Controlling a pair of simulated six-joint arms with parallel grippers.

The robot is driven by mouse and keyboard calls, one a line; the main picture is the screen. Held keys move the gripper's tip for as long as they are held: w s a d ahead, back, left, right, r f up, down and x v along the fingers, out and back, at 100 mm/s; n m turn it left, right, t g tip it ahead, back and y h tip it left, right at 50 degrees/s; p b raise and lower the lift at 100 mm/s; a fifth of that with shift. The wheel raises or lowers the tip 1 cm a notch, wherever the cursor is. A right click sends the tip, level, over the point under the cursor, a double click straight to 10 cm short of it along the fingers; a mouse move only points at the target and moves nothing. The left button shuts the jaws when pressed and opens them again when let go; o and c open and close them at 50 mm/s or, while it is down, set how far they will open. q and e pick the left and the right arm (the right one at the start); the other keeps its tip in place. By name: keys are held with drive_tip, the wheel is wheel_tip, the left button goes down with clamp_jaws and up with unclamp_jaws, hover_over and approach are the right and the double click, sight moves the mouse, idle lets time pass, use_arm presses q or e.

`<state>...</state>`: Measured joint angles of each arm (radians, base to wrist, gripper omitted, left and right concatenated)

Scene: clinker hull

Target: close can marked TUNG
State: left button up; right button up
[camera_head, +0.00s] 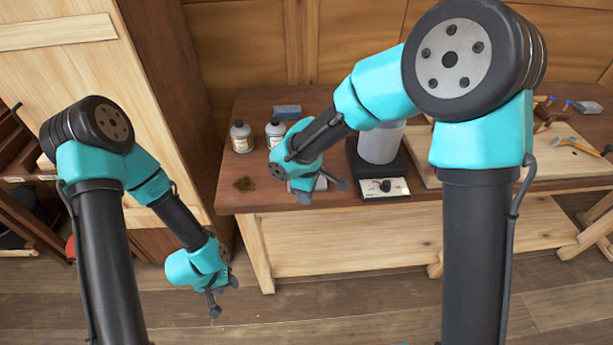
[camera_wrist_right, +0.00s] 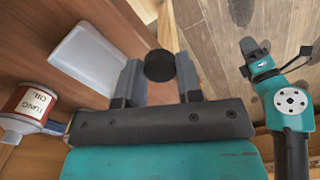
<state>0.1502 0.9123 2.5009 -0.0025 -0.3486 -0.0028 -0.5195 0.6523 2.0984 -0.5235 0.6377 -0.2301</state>
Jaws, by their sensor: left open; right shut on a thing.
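My right gripper (camera_wrist_right: 160,82) is shut on a small round black cap (camera_wrist_right: 160,66), apart from the can in that view. In the head view my right gripper (camera_head: 332,182) is low over the bench's front edge; a pale shape (camera_head: 305,185) beside it is partly hidden, and I cannot tell what it is. My left gripper (camera_head: 222,293) is open and empty, below bench height, left of the bench.
Two capped bottles (camera_head: 241,136) (camera_head: 274,134) stand on the bench (camera_head: 233,200), their labels unreadable, by a dark stain (camera_head: 245,184). A pale slab (camera_wrist_right: 95,58) is near the can. Tools lie at right.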

drive_tip(key=s, duration=0.5)
drive_tip(key=shift+s+a+r, duration=0.15)
drive_tip(key=shift+s+r, duration=0.1)
drive_tip(key=shift+s, duration=0.15)
